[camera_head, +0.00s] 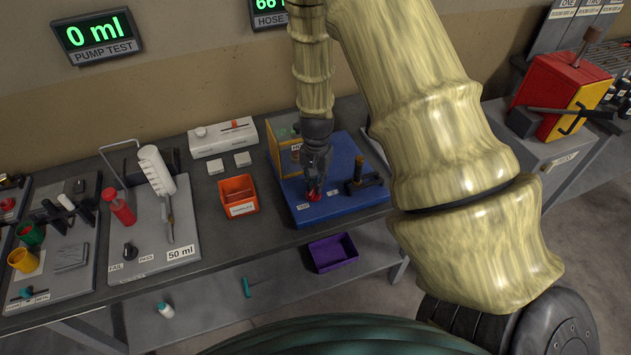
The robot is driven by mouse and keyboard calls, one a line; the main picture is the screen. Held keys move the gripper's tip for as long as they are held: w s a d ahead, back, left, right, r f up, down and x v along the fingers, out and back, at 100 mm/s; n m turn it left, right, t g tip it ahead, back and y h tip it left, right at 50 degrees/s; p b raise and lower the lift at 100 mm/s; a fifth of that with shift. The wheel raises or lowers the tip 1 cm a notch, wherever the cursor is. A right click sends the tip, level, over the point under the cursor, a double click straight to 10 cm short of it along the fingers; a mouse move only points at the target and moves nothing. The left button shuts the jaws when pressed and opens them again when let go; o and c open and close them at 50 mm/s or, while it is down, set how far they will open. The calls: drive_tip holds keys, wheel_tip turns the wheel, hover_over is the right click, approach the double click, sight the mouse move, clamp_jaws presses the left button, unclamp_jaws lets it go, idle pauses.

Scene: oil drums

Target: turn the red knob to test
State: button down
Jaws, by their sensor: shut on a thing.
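The red knob (314,196) sits near the front edge of the blue board (345,207), on the workbench. My gripper (315,187) reaches down from above and is shut on the red knob. The fingers cover most of the knob, so its pointing direction cannot be told. A small white label (303,207) lies on the board just left of the knob, and its text is too small to read surely. A black valve-like fitting (362,181) stands right of my gripper on the same board. A yellow-sided box (283,150) stands behind my gripper, partly hidden by it.
An orange bin (238,208) stands left of the blue board. A purple bin (333,253) is on the lower shelf. A grey board with a red bottle (120,207) and white cylinder (156,169) is farther left. A red and yellow machine (559,95) stands at right.

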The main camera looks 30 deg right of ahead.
drive_tip(key=shift+w+d+r, duration=0.1)
idle(0.3)
drive_tip(key=c, duration=1.5)
unclamp_jaws()
wheel_tip(320, 180, up, 12)
drive_tip(key=shift+f, duration=0.1)
